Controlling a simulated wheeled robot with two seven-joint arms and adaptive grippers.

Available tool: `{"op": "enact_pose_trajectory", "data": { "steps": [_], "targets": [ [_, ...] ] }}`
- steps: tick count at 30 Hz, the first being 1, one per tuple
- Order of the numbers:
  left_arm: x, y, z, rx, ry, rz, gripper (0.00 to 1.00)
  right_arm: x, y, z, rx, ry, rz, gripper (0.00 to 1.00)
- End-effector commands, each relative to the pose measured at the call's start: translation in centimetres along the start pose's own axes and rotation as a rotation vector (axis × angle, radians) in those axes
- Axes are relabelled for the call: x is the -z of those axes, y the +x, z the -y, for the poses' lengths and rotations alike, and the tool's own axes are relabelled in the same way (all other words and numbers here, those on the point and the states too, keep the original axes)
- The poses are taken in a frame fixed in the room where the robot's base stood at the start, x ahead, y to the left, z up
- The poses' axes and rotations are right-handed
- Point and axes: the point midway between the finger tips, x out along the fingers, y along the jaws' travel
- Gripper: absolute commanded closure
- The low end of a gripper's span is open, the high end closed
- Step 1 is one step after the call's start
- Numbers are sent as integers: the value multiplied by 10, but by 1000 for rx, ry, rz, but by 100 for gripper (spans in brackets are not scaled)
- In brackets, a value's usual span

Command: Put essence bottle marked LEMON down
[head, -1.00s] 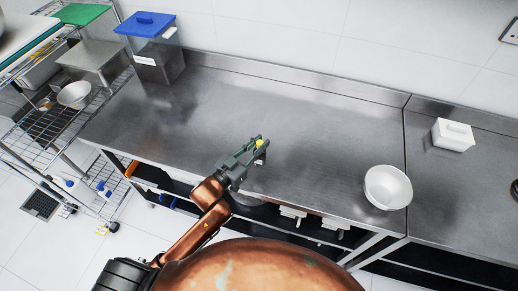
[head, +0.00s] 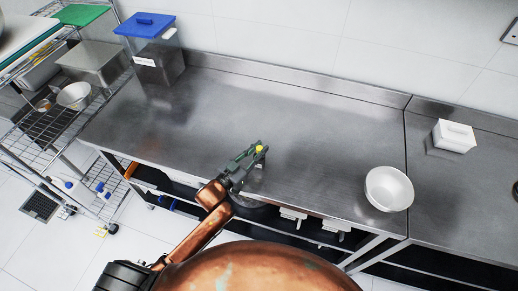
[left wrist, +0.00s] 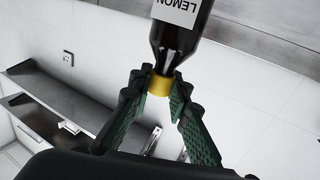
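The LEMON essence bottle (left wrist: 178,38) is dark glass with a white label and a yellow cap (left wrist: 160,84). In the left wrist view its label reads upside down and its cap end points at my gripper. My left gripper (left wrist: 160,92) has its green-padded fingertips closed on either side of the cap, with no clear gap. In the head view my left gripper (head: 259,151) is over the front part of the steel counter (head: 310,130), with the yellow cap between its fingers. The bottle's base is hidden, so I cannot tell whether it touches the counter. My right gripper is out of view.
A white bowl (head: 388,189) stands to the right near the counter's front edge. A white box (head: 454,136) is farther right. A blue-lidded container (head: 155,55) stands at the back left, beside a wire rack (head: 75,125). The middle and back of the counter are clear.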

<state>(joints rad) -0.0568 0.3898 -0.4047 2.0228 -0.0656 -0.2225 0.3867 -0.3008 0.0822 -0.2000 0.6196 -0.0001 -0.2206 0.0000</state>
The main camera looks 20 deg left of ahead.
Motion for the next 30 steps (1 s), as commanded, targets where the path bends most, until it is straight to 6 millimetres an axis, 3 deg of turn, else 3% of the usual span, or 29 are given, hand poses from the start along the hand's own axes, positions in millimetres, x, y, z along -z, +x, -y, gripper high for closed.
{"op": "enact_pose_trajectory", "data": {
  "steps": [8,18,23,30],
  "targets": [
    [-1,0,0,0,0,1,66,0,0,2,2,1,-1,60],
    [2,-2,0,0,0,1,66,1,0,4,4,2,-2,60],
    [0,-26,0,1,0,4,66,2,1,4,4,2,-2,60],
    [0,-77,0,1,0,4,66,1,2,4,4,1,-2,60]
  ]
}}
